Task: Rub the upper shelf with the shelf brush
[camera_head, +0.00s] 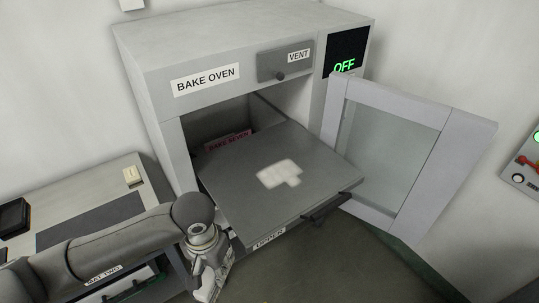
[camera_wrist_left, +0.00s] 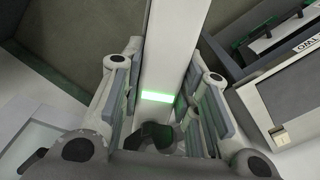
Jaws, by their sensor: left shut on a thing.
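The upper shelf (camera_head: 235,175), a flat grey plate labelled UPPER, is pulled out of the oven. A pale blocky patch (camera_head: 279,174) lies on its middle. My left gripper (camera_head: 208,284) is low beside the shelf's near left corner, below its surface. A long white bar with a bright green strip runs behind the fingers. My right gripper is not in view.
The bake oven (camera_head: 160,92) stands behind, its glass door (camera_head: 450,165) swung open to the right of the shelf. A dark handle (camera_head: 327,207) sticks out at the shelf's front. Space above the shelf is clear.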

